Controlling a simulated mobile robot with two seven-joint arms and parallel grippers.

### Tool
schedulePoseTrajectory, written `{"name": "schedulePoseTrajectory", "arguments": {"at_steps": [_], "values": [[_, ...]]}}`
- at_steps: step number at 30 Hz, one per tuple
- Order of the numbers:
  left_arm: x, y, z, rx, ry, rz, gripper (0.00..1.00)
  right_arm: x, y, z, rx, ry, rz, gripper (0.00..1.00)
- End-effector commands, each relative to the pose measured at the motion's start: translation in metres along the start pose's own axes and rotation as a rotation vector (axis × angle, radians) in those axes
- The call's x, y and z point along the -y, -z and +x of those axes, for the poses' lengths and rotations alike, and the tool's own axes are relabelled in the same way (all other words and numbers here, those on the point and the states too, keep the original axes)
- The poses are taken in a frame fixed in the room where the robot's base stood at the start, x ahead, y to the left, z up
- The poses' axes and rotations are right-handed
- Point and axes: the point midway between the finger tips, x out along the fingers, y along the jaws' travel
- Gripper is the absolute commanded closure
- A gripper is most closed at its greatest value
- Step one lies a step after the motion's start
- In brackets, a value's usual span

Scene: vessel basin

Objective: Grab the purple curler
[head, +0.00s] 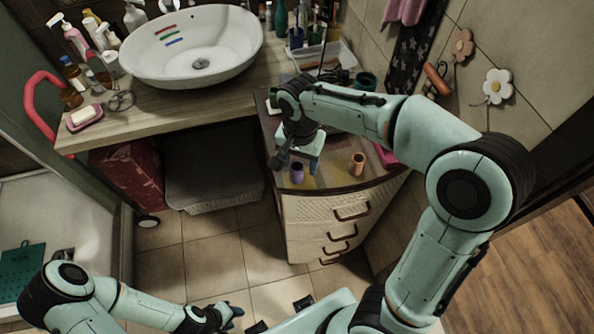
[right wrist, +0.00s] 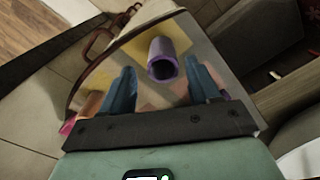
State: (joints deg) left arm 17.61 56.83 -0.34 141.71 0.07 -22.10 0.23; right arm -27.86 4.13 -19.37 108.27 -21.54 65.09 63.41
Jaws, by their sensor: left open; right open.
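My right gripper (right wrist: 157,82) is open and empty, with one blue finger to each side of the curler's line. In the head view my right gripper (head: 284,162) is just above and beside the curler. My left gripper (head: 233,312) is low over the floor, far from the cabinet, and open.
An orange curler (head: 357,163) stands right of the purple one. A white basin (head: 192,48) sits on the wooden counter (head: 190,104) to the left, with bottles and a soap dish (head: 85,118). A pink item (head: 385,156) lies at the cabinet's right side.

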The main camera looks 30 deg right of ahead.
Motion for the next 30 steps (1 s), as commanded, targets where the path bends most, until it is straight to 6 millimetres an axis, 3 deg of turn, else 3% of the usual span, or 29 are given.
{"name": "schedulePoseTrajectory", "arguments": {"at_steps": [6, 15, 17, 20, 21, 30], "values": [[0.001, -0.001, 0.003, 0.002, 0.001, -0.001, 0.57, 0.003, -0.004, 0.032, 0.002, -0.003, 0.0, 0.39], [0.002, -0.002, 0.003, 0.002, 0.001, -0.001, 0.57, 0.004, -0.004, 0.037, 0.0, 0.0, 0.0, 0.39], [0.002, -0.002, 0.003, 0.002, 0.001, -0.001, 0.57, 0.004, -0.004, 0.037, 0.0, 0.0, 0.0, 0.55], [0.002, -0.002, 0.003, 0.002, 0.001, -0.001, 0.57, 0.004, -0.004, 0.037, 0.0, 0.0, 0.0, 0.88], [0.002, -0.002, 0.003, 0.002, 0.001, -0.001, 0.57, 0.004, -0.004, 0.037, 0.0, 0.0, 0.0, 0.93], [0.002, -0.002, 0.003, 0.002, 0.001, -0.001, 0.57, 0.004, -0.004, 0.037, 0.0, 0.001, -0.001, 0.94]]}}
